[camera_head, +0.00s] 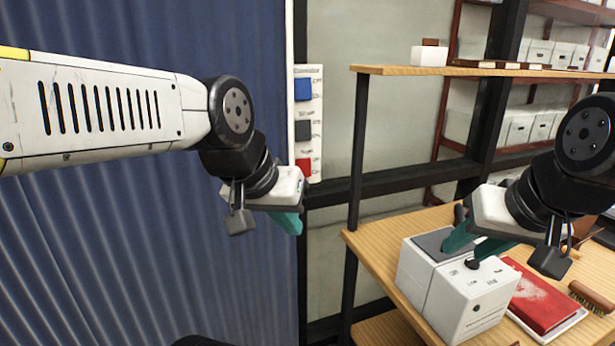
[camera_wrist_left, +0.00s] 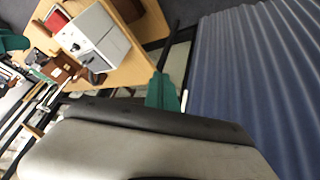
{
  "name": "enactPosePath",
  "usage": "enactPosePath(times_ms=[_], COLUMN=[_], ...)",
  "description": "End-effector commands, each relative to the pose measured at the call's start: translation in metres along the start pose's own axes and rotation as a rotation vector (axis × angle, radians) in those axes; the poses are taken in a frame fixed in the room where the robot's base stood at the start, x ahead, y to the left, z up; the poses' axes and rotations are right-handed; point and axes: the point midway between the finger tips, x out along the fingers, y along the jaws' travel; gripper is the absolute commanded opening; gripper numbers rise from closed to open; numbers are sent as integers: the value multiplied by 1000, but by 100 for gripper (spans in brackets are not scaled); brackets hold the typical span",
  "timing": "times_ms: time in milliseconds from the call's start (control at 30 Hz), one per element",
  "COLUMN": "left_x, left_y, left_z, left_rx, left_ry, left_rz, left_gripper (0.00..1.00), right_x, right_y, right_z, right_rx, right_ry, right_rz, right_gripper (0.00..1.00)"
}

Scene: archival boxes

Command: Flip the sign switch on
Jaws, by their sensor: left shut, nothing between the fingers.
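A narrow white switch panel (camera_head: 316,125) is on the wall right of the blue curtain. It carries a blue switch (camera_head: 303,89), a dark grey switch (camera_head: 303,130) and a red switch (camera_head: 303,166); the labels are too small to read surely. My left gripper (camera_head: 291,224) is below the panel, apart from the switches, with its teal fingers shut and empty. Its fingers also show in the left wrist view (camera_wrist_left: 165,93). My right gripper (camera_head: 474,246) is over the white box on the desk, its teal fingers spread apart with nothing visibly held.
The wooden desk (camera_head: 366,246) holds a white box (camera_head: 468,300) with a dark top part, a red book (camera_head: 545,298) and a brush (camera_head: 592,297). A wooden shelf (camera_head: 390,70) juts out right of the panel. The blue corrugated curtain (camera_head: 130,240) fills the left.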

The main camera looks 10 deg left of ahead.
Motion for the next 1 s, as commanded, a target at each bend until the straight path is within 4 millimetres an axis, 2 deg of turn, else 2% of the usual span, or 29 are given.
enactPosePath(times_ms=[233, 367, 467, 600, 700, 833, 900, 1000], left_x=[0, 10, 29, 72, 106, 154, 180, 212], left_y=[0, 8, 23, 45, 49, 38, 26, 4], left_z=[-1, -20, -57, -134, -186, -234, -249, -257], left_rx=[-2, -52, -170, -455, -697, -1010, -1167, -1358], left_ry=[1, 34, 103, 249, 368, 532, 632, 790], left_rz=[1, 27, 77, 172, 224, 254, 254, 237], left_gripper=[0, 0, 0, 0, 0, 0, 0, 0], right_x=[0, 0, 0, 0, 0, 0, 0, 0], right_y=[0, 0, 0, 0, 0, 0, 0, 0], right_z=[0, 0, 0, 0, 0, 0, 0, 0], right_rx=[0, 0, 0, 0, 0, 0, 0, 0], right_ry=[0, 0, 0, 0, 0, 0, 0, 0], right_rz=[0, 0, 0, 0, 0, 0, 0, 0], right_gripper=[38, 38, 38, 38, 38, 38, 38, 38])
